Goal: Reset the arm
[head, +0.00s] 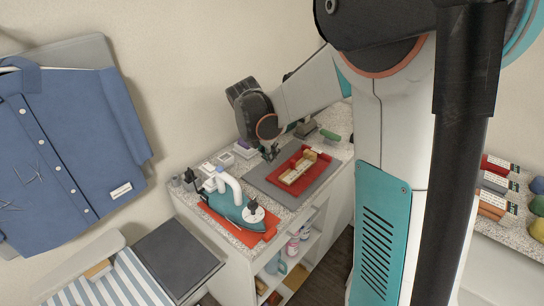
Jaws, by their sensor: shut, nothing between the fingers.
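My arm crosses the upper right of the head view and bends down at a dark joint above the counter. My gripper (268,154) is small in the picture and points down, shut and empty. It appears over the back edge of the grey mat (264,185), left of the red tray (277,180). I cannot tell whether it touches the mat. The tray holds a pale yellow item.
A teal iron (232,206) stands on a red pad (258,234) at the counter's front left. Small bottles and boxes line the back. A blue shirt (60,150) hangs at left. Folded cloths (492,203) lie on the right counter (515,230).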

